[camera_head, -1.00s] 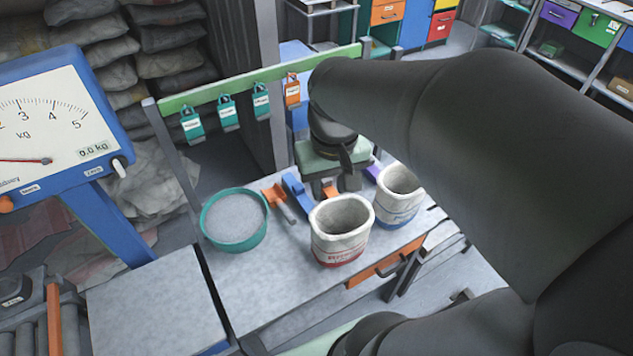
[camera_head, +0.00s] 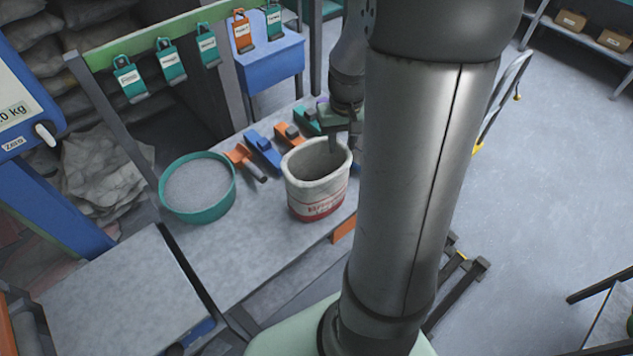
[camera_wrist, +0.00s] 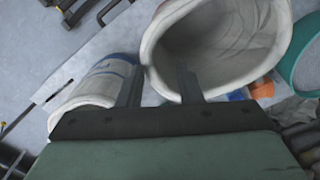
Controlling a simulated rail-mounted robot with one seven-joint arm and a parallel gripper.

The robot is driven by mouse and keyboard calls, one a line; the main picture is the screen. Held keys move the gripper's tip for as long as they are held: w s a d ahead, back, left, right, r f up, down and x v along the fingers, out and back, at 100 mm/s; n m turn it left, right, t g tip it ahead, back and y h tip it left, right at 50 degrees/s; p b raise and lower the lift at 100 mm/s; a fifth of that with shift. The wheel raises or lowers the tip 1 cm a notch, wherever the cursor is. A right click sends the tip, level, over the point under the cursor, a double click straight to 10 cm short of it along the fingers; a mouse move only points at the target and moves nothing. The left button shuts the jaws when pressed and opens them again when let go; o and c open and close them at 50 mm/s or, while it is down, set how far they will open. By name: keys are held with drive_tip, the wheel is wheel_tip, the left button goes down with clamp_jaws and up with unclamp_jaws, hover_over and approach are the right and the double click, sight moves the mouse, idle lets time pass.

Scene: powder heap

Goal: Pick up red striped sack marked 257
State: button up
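The red striped sack (camera_head: 317,182) stands upright and open on the bench in the head view, with red lettering and a red band low down; I cannot read the number. In the wrist view its wide mouth (camera_wrist: 225,40) fills the upper right. My gripper (camera_head: 341,130) is at its right back rim, partly hidden by my arm. In the wrist view my gripper (camera_wrist: 158,85) has its two fingers apart. The near rim appears to run between or just beyond them; I cannot tell whether they touch it. A blue striped sack (camera_wrist: 100,85) is close on the left.
A teal bowl of grey powder (camera_head: 198,190) stands left of the sack. Orange and blue scoops (camera_head: 262,152) lie behind it. Tags hang on a green rail (camera_head: 140,42) at the back. The bench front left (camera_head: 240,260) is clear. My arm hides the bench's right side.

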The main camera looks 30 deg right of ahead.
drive_tip(key=f, duration=0.6)
drive_tip(key=shift+s+d+f+p, duration=0.25)
drive_tip(key=shift+s+d+p, duration=0.05)
clamp_jaws()
